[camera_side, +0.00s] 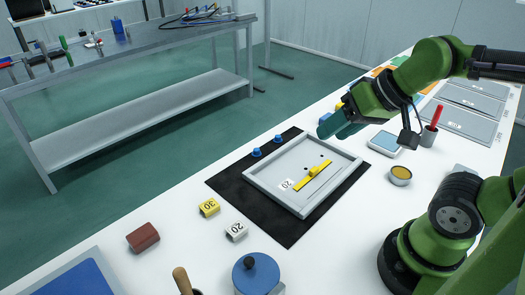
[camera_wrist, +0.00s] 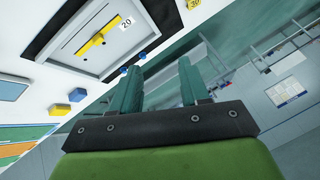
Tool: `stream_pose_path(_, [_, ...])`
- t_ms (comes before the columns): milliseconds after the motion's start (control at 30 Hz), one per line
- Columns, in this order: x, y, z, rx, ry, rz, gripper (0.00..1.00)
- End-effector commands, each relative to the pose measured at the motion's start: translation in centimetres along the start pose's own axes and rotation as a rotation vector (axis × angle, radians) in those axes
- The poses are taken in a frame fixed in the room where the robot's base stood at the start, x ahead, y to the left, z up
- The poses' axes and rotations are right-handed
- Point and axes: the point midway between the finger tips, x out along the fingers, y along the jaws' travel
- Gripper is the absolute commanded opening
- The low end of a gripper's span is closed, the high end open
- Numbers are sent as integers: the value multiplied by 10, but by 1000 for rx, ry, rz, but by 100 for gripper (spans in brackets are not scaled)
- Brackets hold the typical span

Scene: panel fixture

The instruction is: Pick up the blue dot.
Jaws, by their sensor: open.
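Two small round blue pieces, (camera_side: 256,152) and (camera_side: 278,138), sit on the black mat (camera_side: 225,182) along the far edge of the grey framed panel (camera_side: 272,193). They also show in the wrist view, (camera_wrist: 143,55) and (camera_wrist: 123,69), beyond my fingers. I cannot tell which one is the blue dot. A yellow bar with a raised grip (camera_side: 312,177) lies on the panel beside a white "20" label (camera_side: 286,184) and small dark holes. My gripper (camera_side: 330,129) is open and empty, raised near the panel's far right corner; its teal fingers (camera_wrist: 160,88) stand apart.
A yellow "30" block (camera_side: 209,207) and a white "20" block (camera_side: 236,231) stand left of the mat. A blue-lidded pot (camera_side: 256,275), a brown block (camera_side: 143,238) and a round tin (camera_side: 400,175) are also on the white table. A metal bench (camera_side: 130,50) stands behind.

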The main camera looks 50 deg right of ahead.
Motion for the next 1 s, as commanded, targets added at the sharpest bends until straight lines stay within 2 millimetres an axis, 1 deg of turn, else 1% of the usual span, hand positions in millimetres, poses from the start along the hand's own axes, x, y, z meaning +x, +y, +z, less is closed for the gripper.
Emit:
stream_pose_path(33, [0, 0, 0, 0, 0, 0, 45])
stream_pose_path(100, [0, 0, 0, 0, 0, 0, 55])
stream_pose_path(367, [0, 0, 0, 0, -2, 1, 55])
stream_pose_path(467, [8, 3, 2, 10, -35, 14, 55])
stream_pose_path(567, [22, 8, -6, 34, -87, 40, 55])
stream_pose_path(667, [42, 14, -27, 58, -138, 80, 55])
stream_pose_path(767, [67, 26, -57, 72, -172, 131, 55])
stream_pose_path(867, [95, 42, -87, 75, -194, 189, 55])
stream_pose_path(900, [107, 50, -99, 74, -200, 213, 55])
stream_pose_path(1000, [137, 70, -126, 60, -207, 275, 55])
